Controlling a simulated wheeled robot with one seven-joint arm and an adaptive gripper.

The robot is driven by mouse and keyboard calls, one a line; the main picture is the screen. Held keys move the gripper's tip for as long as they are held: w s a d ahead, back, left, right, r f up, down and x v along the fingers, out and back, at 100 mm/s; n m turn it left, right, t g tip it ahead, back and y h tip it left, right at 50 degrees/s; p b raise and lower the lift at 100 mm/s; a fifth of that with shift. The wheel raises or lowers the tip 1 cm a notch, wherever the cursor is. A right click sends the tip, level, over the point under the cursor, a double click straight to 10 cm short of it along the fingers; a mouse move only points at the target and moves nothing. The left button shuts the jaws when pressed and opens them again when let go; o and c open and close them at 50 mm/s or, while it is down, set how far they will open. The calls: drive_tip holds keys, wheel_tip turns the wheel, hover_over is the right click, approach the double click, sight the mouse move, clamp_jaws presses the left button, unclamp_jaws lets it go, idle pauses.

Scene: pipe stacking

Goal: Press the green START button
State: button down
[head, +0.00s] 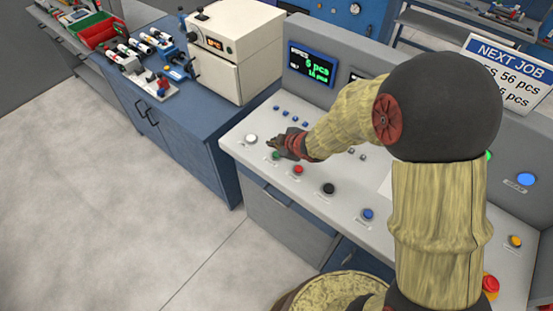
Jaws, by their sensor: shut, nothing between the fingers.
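The green button (276,155) sits on the sloping light-grey control panel (240,152), between a white button (251,138) and a red button (298,169). My gripper (272,143) is low over the panel, right behind the green button in the head view. Its fingers are shut and empty. I cannot tell whether the fingertips touch the panel or the button. The button's label is too small to read.
A black knob (328,188) and a blue button (367,213) continue the front row. Small blue buttons (290,115) lie behind my gripper. A lit display (311,64) stands at the back. A red mushroom button (490,284) is at lower right. My arm hides the panel's middle.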

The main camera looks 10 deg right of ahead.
sight(275, 156)
drive_tip(key=shift+f+b, duration=0.8)
drive_tip(key=shift+f, duration=0.6)
drive_tip(key=shift+f, duration=0.1)
drive_tip(key=shift+f+b, duration=0.3)
drive_tip(key=shift+f+b, duration=0.35)
drive_tip(key=shift+f, duration=0.05)
idle(0.9)
idle(0.3)
drive_tip(key=shift+r+p, duration=0.85)
wheel_tip(275, 156, up, 5)
drive_tip(key=p, duration=0.5)
